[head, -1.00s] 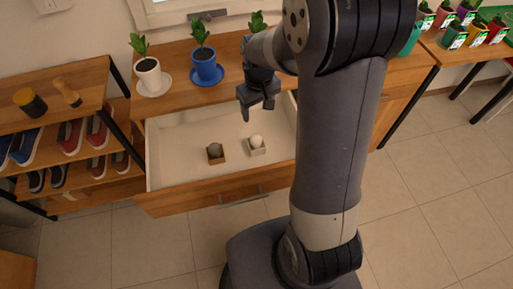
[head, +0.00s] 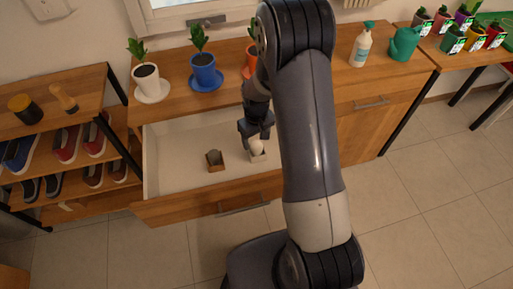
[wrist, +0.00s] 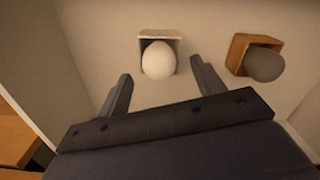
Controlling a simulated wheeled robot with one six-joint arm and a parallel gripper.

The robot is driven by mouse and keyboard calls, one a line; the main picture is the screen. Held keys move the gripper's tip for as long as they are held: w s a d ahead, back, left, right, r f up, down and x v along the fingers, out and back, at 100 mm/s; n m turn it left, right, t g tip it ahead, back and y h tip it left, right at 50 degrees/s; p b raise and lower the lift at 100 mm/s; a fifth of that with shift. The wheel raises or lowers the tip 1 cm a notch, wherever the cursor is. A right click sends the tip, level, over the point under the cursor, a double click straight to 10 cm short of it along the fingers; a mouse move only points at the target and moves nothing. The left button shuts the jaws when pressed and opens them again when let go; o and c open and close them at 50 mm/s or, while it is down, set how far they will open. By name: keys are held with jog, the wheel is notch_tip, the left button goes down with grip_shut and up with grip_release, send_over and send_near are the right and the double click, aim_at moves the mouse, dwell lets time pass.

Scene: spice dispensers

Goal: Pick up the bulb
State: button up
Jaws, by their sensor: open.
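A white bulb (wrist: 159,60) sits in a pale square holder (wrist: 146,38) inside the open drawer. In the head view the bulb (head: 256,145) is partly hidden by my gripper. My gripper (wrist: 161,88) is open and empty. Its fingers point toward the white bulb, one to each side of it in the wrist view, with the bulb just beyond the tips. A second, dark grey bulb (wrist: 264,64) sits in a brown wooden holder (wrist: 238,52) to the right in the wrist view. In the head view that grey bulb (head: 214,155) is left of my gripper.
The white-lined drawer (head: 175,165) is open, with bare floor around the holders. Its side walls rise around my gripper. A white potted plant (head: 147,78) and a blue one (head: 204,70) stand on the cabinet top behind. A shoe rack (head: 60,130) stands left.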

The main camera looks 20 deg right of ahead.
aim_at(256, 142)
jog(key=shift+f, duration=1.5)
jog(key=c, duration=1.1)
